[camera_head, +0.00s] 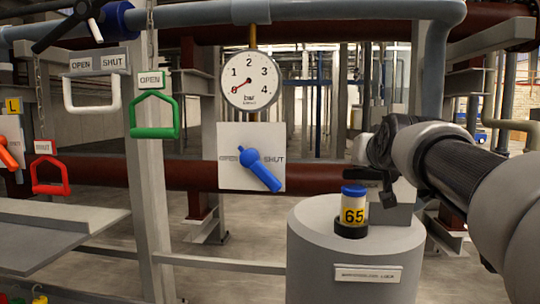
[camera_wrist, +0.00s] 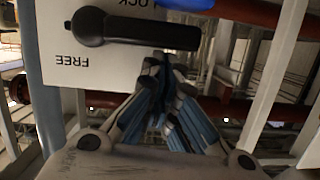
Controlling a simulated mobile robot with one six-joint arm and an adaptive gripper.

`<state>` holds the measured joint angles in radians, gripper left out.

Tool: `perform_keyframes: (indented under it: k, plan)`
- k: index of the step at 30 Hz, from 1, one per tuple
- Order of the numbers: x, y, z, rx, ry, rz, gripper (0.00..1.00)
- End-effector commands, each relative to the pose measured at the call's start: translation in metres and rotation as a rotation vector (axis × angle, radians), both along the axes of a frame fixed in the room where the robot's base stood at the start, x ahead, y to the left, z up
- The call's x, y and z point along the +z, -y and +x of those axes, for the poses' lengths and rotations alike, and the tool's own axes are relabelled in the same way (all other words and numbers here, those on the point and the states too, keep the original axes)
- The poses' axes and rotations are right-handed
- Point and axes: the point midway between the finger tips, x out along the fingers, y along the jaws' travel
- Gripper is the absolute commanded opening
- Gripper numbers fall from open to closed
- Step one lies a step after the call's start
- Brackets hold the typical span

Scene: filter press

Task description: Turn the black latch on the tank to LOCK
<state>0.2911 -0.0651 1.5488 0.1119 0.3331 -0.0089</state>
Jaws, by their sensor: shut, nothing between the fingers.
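The black latch (camera_wrist: 140,32) shows in the wrist view, on a white plate (camera_wrist: 105,75). Its thick bar runs from a round hub at left to the right. The word FREE is below the hub, upside down. Upside-down letters ending LOCK, partly cut off, are above the bar. My gripper (camera_wrist: 162,65) is shut and empty, its fingertips just below the bar's outer half. I cannot tell whether they touch it. In the head view the grey tank (camera_head: 312,250) stands below my arm. The latch cannot be made out clearly there.
A yellow-and-blue jar marked 65 (camera_head: 352,213) stands on the tank, near my wrist. A blue valve lever (camera_head: 260,170) and a gauge (camera_head: 249,81) are left of it. Green (camera_head: 153,118) and red (camera_head: 50,178) handles hang farther left. A dark red pipe (camera_head: 310,178) crosses behind.

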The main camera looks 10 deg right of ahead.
Motion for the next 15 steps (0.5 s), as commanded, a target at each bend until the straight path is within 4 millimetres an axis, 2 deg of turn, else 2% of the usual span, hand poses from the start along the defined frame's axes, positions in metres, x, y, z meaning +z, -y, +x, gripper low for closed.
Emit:
perform_keyframes:
  k: [8, 11, 15]
  plan:
    - [0.002, 0.000, 0.000, 0.000, 0.000, 0.000, 0.00]
    - [0.009, 0.000, 0.000, 0.001, 0.001, 0.000, 0.00]
    - [0.031, -0.001, 0.001, 0.001, 0.001, 0.000, 0.00]
